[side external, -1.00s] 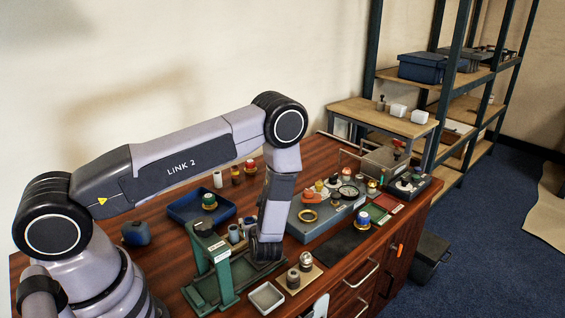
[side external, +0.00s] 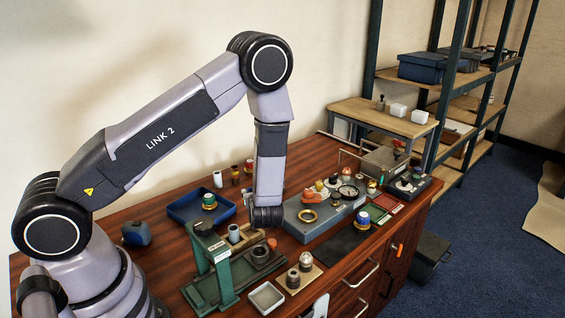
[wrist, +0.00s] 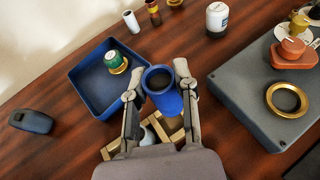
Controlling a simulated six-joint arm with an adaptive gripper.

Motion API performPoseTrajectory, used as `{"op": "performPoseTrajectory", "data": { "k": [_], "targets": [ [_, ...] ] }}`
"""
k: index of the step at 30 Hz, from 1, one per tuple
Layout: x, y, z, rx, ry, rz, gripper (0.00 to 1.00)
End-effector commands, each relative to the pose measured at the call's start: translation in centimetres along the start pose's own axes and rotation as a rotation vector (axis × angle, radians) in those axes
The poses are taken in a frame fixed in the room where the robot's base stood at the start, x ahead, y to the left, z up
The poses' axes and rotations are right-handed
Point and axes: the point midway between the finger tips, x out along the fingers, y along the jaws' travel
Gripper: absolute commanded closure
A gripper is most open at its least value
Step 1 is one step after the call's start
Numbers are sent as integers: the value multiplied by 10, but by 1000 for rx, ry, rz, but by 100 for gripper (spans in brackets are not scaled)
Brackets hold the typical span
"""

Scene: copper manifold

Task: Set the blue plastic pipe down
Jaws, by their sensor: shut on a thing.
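The blue plastic pipe (wrist: 166,97) is between the fingers of my gripper (wrist: 159,92) in the wrist view. Its open round end faces the camera, and the gripper is shut on it. The pipe is above the table, between the blue tray and the grey-blue plate. In the side external view my wrist hangs over the middle of the table; the fingers and the pipe cannot be made out there.
A blue tray (wrist: 84,94) holds a green-and-gold part (wrist: 115,61). A wooden rack (wrist: 170,131) lies below the gripper. A grey-blue plate (wrist: 232,98) with a brass ring (wrist: 287,100) is at right. A green stand (side external: 222,270) is in front. Bare wood shows (wrist: 75,145).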

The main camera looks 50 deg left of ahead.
Motion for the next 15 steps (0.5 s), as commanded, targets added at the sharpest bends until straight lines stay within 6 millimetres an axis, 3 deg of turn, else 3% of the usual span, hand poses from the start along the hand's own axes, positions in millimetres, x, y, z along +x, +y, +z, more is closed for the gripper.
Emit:
{"op": "performPoseTrajectory", "data": {
  "k": [9, 15],
  "targets": [
    [-88, -84, -8, 204, -2, -486, 96],
    [-122, -107, -16, 267, -2, -647, 96]
  ]
}}
